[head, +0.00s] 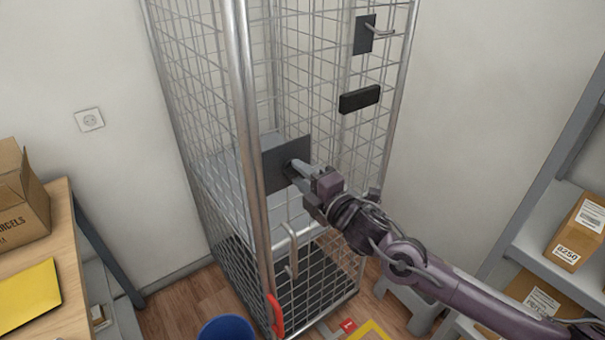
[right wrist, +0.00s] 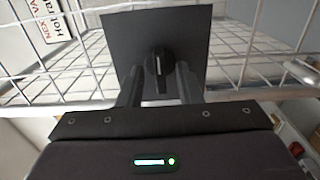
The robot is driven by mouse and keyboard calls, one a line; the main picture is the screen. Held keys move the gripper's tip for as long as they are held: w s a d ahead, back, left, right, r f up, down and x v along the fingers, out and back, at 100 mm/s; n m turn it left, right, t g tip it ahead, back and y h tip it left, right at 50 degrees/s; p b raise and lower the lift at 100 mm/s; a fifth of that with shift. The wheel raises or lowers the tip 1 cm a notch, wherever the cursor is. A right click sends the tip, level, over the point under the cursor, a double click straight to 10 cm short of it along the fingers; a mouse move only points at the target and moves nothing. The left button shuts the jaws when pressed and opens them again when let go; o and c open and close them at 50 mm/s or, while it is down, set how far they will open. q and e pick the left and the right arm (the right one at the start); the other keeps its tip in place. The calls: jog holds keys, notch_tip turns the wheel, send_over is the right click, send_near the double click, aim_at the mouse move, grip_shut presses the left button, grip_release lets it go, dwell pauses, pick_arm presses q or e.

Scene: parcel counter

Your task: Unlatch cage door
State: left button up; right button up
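The tall wire-mesh cage (head: 243,130) stands in the middle of the head view. A dark latch plate (head: 271,168) is fixed on its door mesh; it fills the upper middle of the right wrist view (right wrist: 125,38). A black knob (right wrist: 158,66) with a pale, near-vertical line sits on the plate. My right gripper (head: 292,167) reaches the plate from the right. In the right wrist view its fingers (right wrist: 160,82) stand on either side of the knob, with narrow gaps seeming to show. The knob is mostly hidden by the gripper in the head view. My left gripper is out of view.
A black block (head: 359,99) and a plate with a hook (head: 365,35) are higher on the cage. A red handle (head: 275,316) is low on its front post. A blue bin (head: 227,329), a wooden table (head: 62,215) and a grey shelf (head: 545,270) stand around it.

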grip_shut()
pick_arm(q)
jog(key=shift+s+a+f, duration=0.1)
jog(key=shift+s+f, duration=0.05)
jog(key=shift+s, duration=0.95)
